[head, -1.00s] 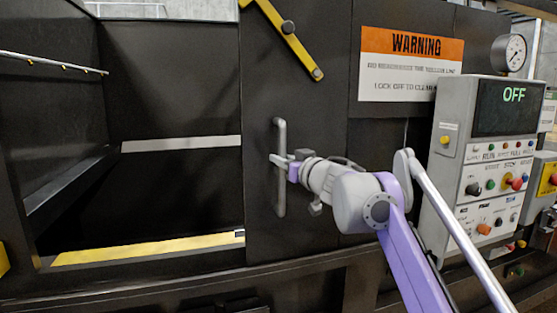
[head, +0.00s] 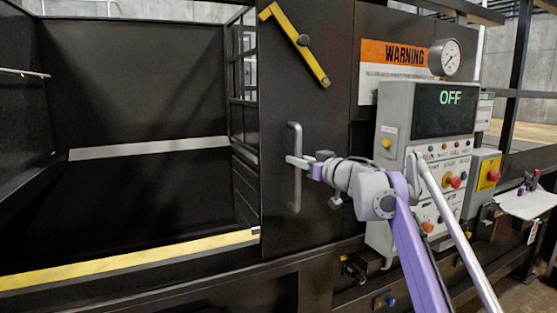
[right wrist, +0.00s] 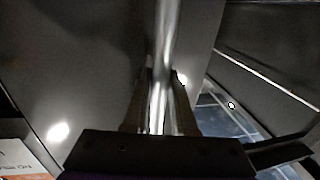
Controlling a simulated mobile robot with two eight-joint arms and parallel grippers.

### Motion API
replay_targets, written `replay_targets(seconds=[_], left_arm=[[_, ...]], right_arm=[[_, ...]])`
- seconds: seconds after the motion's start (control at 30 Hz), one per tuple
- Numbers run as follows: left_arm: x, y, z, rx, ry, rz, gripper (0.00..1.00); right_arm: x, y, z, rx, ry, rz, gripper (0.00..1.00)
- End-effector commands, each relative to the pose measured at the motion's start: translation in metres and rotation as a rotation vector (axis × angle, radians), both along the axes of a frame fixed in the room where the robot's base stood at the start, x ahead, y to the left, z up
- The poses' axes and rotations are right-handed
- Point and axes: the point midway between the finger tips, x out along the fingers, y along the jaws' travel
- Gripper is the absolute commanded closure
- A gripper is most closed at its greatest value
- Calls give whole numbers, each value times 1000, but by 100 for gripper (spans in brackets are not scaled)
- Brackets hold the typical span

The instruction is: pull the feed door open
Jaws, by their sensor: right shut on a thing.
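The feed door (head: 274,130) is a dark panel at the right of a wide opening in the head view. It carries an upright metal bar handle (head: 295,140). My right gripper (head: 297,162) is shut on this handle at about its middle. In the right wrist view the handle (right wrist: 166,45) runs between the two fingers (right wrist: 158,105). A yellow latch bar (head: 293,42) hangs slanted on the upper part of the door. The chamber opening (head: 140,195) shows dark inside, left of the door. My left gripper is not in the head view.
A control box (head: 405,115) with an OFF display (head: 446,108) stands right of the door, close to my right arm. A warning sign (head: 375,70) and a gauge (head: 445,57) are above it. A yellow-edged sill (head: 130,258) runs below the opening.

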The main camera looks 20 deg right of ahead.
Motion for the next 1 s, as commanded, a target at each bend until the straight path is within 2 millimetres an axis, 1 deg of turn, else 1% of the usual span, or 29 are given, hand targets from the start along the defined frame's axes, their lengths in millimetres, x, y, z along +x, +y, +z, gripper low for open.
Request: replay_targets(seconds=[0.03, 0.2, 0.57, 0.6, 0.73, 0.77, 1.0], left_arm=[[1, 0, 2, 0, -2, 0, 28], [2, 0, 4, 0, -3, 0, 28], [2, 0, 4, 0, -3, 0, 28], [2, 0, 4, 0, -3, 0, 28], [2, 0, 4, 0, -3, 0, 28], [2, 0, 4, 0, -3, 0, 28], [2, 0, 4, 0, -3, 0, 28]], right_arm=[[1, -5, 0, -2, 0, 1, 100], [1, -14, -1, 0, 1, 3, 100], [1, -16, -1, 0, 0, 3, 100], [1, -16, -1, 0, 0, 2, 72], [1, -15, -1, 0, 0, 3, 48], [1, -15, -1, 0, 0, 3, 45], [1, -15, -1, 0, 0, 4, 45]])
